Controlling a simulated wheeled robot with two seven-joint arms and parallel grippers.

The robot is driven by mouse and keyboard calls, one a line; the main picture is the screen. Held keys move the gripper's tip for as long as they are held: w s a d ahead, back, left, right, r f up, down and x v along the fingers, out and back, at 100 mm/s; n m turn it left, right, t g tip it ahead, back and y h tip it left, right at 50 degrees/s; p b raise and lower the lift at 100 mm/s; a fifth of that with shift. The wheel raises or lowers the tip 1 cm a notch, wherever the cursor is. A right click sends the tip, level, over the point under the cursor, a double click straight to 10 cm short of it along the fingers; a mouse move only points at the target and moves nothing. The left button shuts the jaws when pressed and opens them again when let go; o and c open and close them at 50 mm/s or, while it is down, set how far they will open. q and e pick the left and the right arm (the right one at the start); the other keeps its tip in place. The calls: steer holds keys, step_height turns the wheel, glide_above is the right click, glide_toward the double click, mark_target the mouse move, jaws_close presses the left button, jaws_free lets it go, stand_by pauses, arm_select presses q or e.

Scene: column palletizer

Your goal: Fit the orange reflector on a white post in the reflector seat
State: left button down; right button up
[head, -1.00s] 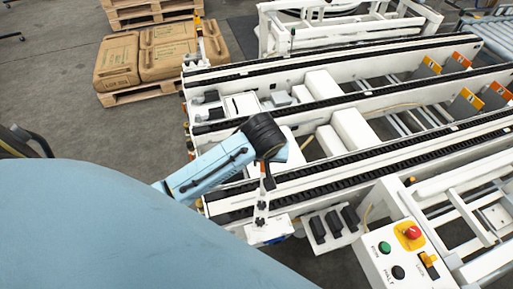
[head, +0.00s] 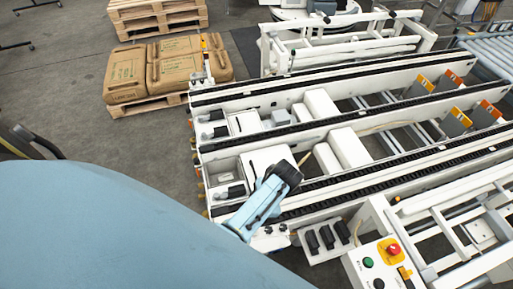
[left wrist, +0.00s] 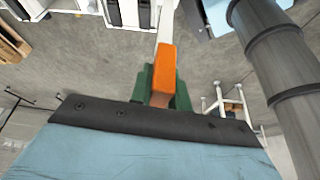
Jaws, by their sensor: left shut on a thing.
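In the left wrist view my left gripper (left wrist: 162,88) has its green fingers shut on the orange reflector (left wrist: 164,68). The white post (left wrist: 165,22) runs from the reflector to the top edge of that view. In the head view my left arm reaches over the near end of the white conveyor, and its dark wrist hides the fingers and most or all of the held piece. I cannot make out the reflector seat or whether the post touches anything. My right gripper is in neither view.
A white conveyor frame (head: 330,105) with black chains fills the middle. An orange-tipped post (head: 204,42) stands at its far left corner. A control box (head: 378,262) with red and green buttons is at the lower right. Brown sacks (head: 180,60) lie on a pallet at the back left.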

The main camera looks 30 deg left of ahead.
arm_select(q)
step_height(320, 180, down, 7)
steer(key=s+d+n+b, duration=0.1)
steer(key=b, duration=0.6)
steer(key=shift+s+d, duration=0.15)
steer(key=shift+s, duration=0.2)
steer(key=shift+r+h, duration=0.1)
steer(key=shift+h, duration=0.2)
stand_by(0.5)
steer(key=shift+f+b, duration=0.35)
steer(key=shift+f, duration=0.75)
stand_by(1.1)
steer(key=c, duration=1.3)
jaws_free()
steer(key=shift+o, duration=0.2)
